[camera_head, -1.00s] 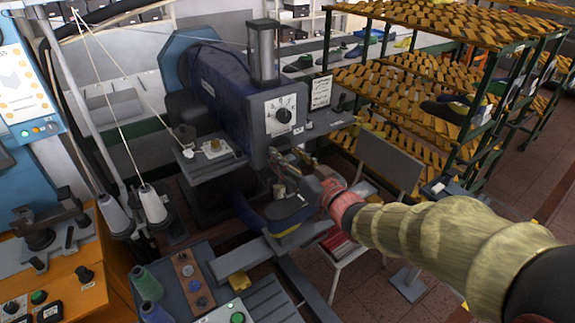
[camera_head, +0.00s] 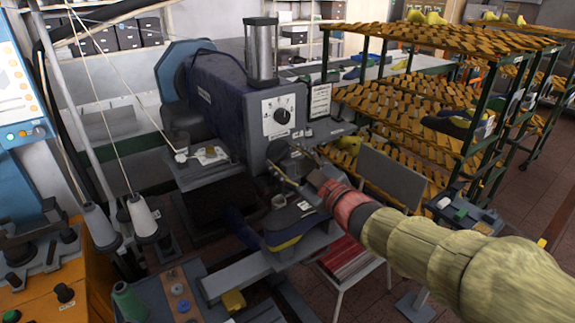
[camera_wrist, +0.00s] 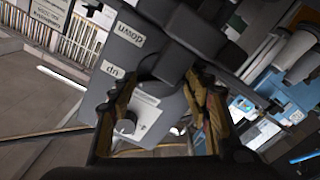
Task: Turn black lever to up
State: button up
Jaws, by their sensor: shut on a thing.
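In the wrist view, a grey panel (camera_wrist: 160,108) carries a "down" label (camera_wrist: 129,34) and an "UP" label (camera_wrist: 113,70). The thick black lever (camera_wrist: 182,32) crosses in front of it, beside both labels, its end between my fingers. My gripper (camera_wrist: 162,80) is shut on this end, with brown-gold fingers on either side. Which label the lever points to cannot be told. In the head view, my gripper (camera_head: 305,168) is at the front of the blue-grey machine (camera_head: 228,95), below its dial panel. The lever cannot be made out there.
A round knob (camera_wrist: 125,126) is on the grey panel, close to my left finger in the wrist view. A grey shelf (camera_head: 205,168) juts out left of the machine's front. A shoe-like form (camera_head: 290,222) is below my gripper. Racks (camera_head: 430,100) stand at right.

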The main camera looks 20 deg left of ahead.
dwell(0.4)
jog(key=o, duration=1.2)
jog(key=shift+c, duration=0.2)
jog(key=shift+d, duration=0.1)
jog(key=v, duration=1.2)
